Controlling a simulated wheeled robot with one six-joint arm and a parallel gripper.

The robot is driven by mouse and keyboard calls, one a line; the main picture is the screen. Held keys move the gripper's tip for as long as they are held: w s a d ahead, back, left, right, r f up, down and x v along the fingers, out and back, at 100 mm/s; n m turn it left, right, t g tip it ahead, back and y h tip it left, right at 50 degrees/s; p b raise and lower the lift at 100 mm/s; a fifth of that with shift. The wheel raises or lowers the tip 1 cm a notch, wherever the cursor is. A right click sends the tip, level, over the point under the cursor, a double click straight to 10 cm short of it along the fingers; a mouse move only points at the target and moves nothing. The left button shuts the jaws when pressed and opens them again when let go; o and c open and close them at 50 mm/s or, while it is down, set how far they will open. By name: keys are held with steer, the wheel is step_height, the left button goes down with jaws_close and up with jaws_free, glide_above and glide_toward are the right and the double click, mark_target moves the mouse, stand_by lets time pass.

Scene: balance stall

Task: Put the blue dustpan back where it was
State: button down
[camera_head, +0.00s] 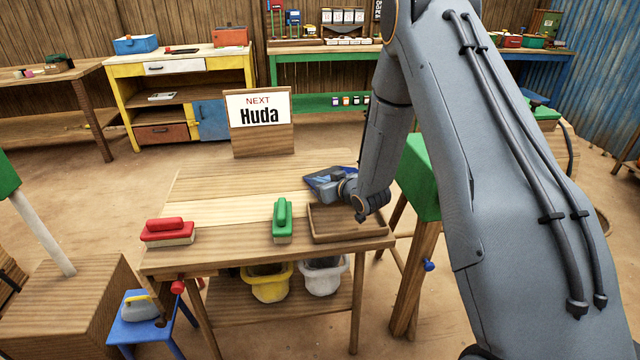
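The blue dustpan (321,182) is at the right part of the wooden table (215,190), just behind a shallow wooden tray (342,236). It looks tilted, and its right side is partly hidden by my gripper. My gripper (340,189) reaches in from the right, right at the dustpan. Its fingers are small and dark here, so I cannot tell whether they are closed on the dustpan, or whether the dustpan rests on the table. The tray looks empty where its floor shows.
A red brush (168,231) lies at the table's front left, and a green brush (282,220) left of the tray. A "NEXT Huda" sign (260,122) stands at the back. Yellow (267,283) and white (323,277) buckets sit beneath. A green-topped stand (418,180) is right. The table's left-middle is clear.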

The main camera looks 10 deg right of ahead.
steer(key=shift+f, duration=0.25)
steer(key=shift+f, duration=0.1)
steer(key=c, duration=2)
jaws_free()
steer(key=shift+f, duration=0.1)
